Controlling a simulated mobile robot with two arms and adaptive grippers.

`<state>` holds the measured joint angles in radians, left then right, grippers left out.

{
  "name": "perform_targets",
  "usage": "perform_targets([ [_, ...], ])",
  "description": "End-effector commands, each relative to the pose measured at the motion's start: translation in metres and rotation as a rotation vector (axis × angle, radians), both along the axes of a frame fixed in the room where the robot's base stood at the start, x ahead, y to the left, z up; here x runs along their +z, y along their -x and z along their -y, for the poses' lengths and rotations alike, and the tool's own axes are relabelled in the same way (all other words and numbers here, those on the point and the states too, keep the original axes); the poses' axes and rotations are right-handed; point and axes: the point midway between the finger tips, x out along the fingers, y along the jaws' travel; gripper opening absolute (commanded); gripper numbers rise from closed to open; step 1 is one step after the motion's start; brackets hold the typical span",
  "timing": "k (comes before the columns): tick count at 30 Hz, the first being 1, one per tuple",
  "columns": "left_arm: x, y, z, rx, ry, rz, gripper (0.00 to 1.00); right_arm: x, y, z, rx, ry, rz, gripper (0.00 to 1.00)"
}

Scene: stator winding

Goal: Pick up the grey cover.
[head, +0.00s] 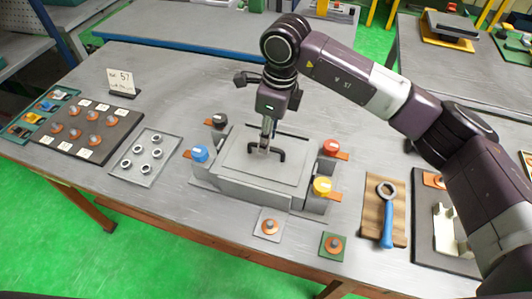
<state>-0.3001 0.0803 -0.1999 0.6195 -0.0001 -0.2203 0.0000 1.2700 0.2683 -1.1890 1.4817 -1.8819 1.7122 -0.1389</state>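The grey cover (238,160) is a flat plate with a black handle (281,155) on top. It lies on a grey box-like housing (260,193) in the middle of the table. My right gripper (265,147) points straight down at the middle of the handle, its fingertips at the handle bar. The fingers look close together, but at this size I cannot tell whether they are shut on the bar. The gripper hides part of the handle and of the cover's far side. My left gripper is not in view.
Blue (200,153), black (219,121), red (330,147) and yellow (322,186) knobs surround the housing. A tray of rings (172,142) stands left; a blue-handled wrench (387,220) lies right on a wooden board. Two small plates with orange discs lie near the front edge.

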Motion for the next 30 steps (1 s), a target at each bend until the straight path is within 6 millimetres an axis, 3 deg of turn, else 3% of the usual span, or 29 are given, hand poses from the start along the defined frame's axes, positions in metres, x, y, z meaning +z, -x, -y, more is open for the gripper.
perform_targets([
  [3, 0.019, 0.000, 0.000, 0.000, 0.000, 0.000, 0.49, -0.015, 0.002, -0.002, 0.000, 0.000, -0.006, 0.30],
  [7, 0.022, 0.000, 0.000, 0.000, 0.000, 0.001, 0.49, -0.033, 0.001, -0.004, 0.001, -0.001, -0.005, 0.30],
  [16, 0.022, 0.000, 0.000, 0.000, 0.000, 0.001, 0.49, -0.041, 0.000, -0.004, 0.000, -0.002, 0.000, 0.30],
  [24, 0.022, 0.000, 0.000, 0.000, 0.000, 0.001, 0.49, -0.040, 0.000, -0.005, 0.000, -0.002, 0.000, 0.01],
  [30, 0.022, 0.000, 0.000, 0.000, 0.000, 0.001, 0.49, -0.040, 0.000, -0.005, 0.000, -0.002, 0.000, 0.00],
])
